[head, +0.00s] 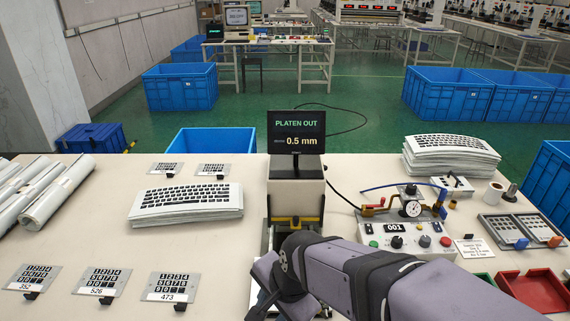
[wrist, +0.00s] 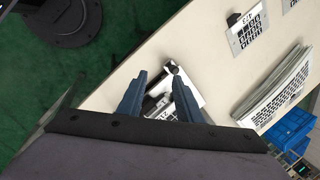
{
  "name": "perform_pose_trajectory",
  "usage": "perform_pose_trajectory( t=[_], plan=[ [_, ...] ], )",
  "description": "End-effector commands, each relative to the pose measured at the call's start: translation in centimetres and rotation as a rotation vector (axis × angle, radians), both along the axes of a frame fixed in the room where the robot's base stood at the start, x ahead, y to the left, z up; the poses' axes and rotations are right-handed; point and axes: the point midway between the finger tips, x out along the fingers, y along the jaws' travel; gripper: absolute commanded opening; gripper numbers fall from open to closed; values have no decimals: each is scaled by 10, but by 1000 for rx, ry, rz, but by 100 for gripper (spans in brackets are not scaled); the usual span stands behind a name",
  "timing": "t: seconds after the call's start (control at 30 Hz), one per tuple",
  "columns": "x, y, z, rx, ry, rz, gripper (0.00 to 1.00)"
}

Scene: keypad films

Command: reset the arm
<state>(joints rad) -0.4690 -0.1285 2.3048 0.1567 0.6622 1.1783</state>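My arm (head: 345,270) reaches in from the lower right of the head view and bends down in front of the press (head: 295,193). My gripper (wrist: 160,85) shows in the wrist view with its two blue-grey fingers apart and nothing held between them. Beyond the fingertips lie a white plate with a dark knob (wrist: 174,69) and dark machine parts, partly hidden by the fingers. I cannot tell how far the fingers are above them. In the head view the fingertips are hidden behind my arm.
A display (head: 296,132) on the press reads "PLATEN OUT 0.5 mm". Keypad film plates (head: 168,287) lie at the front left. Keyboard film stacks (head: 187,205) lie behind them.

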Motion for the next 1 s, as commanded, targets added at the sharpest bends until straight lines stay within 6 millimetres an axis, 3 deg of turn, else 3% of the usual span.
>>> perform_pose_trajectory(
  t=[0.3, 0.47, 0.6, 0.7, 0.8, 1.0],
  plan=[
    [-26, -22, -24, -210, -71, 701, 32],
    [-38, -39, -31, -278, -71, 960, 32],
    [-52, -67, -32, -325, -37, 1138, 32],
    [-67, -105, -23, -335, 41, 1101, 32],
    [-75, -131, -12, -329, 87, 1024, 32],
    [-75, -164, 13, -314, 117, 875, 32]
  ],
)
